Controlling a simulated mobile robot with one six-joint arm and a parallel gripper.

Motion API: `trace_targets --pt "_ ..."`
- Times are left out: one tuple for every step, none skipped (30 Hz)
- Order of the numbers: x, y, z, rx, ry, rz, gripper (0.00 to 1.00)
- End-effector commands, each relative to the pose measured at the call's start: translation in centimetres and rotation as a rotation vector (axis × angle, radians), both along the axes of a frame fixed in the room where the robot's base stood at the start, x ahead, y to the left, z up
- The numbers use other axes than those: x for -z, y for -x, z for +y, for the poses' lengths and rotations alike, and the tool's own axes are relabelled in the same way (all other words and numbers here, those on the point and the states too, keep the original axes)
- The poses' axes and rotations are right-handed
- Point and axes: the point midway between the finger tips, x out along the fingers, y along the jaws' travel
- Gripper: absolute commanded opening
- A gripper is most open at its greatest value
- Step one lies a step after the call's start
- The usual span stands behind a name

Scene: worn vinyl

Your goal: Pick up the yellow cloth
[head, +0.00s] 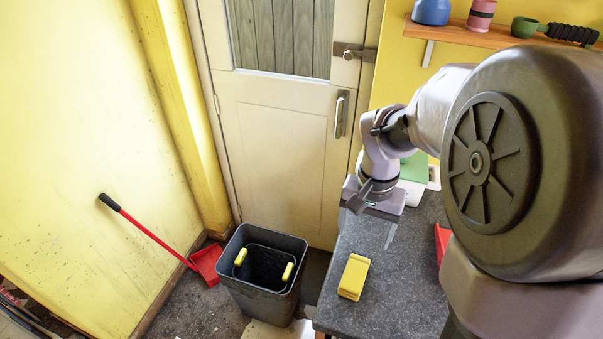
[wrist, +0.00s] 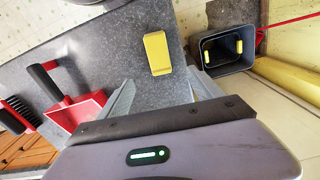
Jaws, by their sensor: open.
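The yellow cloth (head: 353,277) is a small folded block lying on the grey speckled counter, near its left edge. My gripper (head: 375,228) is open and empty above the counter, behind the cloth in the head view. In the wrist view the two fingers of my gripper (wrist: 158,92) are spread wide apart, and neither touches the cloth.
A dark bin (head: 263,270) with a yellow-handled inner bucket stands on the floor left of the counter (head: 400,270). A red dustpan (wrist: 75,108) and a brush (wrist: 18,115) lie at the counter's other side. A long-handled red dustpan (head: 206,263) leans by the wall.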

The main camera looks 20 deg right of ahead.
Motion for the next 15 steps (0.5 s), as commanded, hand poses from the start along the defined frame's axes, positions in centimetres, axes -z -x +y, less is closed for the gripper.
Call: trace_targets --pt "1.9 0.1 0.0 0.000 -0.002 0.005 0.75" --pt "3.0 0.1 0.1 -0.001 -0.002 0.005 0.75" --pt "4.3 0.2 0.1 -0.001 -0.002 0.005 0.75" --pt "5.3 0.2 0.1 -0.001 -0.002 0.005 0.75" --pt "6.2 0.2 0.1 -0.001 -0.002 0.005 0.75" --pt "7.4 0.2 0.1 -0.001 -0.002 0.005 0.75" --pt "8.3 0.2 0.2 -0.002 -0.003 0.004 0.75" --pt "9.0 0.2 0.2 -0.002 -0.003 0.003 0.75" --pt "9.8 0.2 0.2 -0.001 -0.002 0.002 0.75" --pt "10.3 0.2 0.1 -0.002 -0.001 0.002 0.75" --pt "10.7 0.2 0.2 -0.002 -0.001 0.002 0.75" --pt "11.1 0.2 0.2 -0.001 -0.001 0.002 0.75" --pt "11.2 0.2 0.2 -0.002 -0.002 0.001 0.75" --pt "11.4 0.2 0.2 -0.002 -0.001 0.000 0.75" --pt "11.7 0.2 0.2 -0.002 -0.001 0.000 0.75"
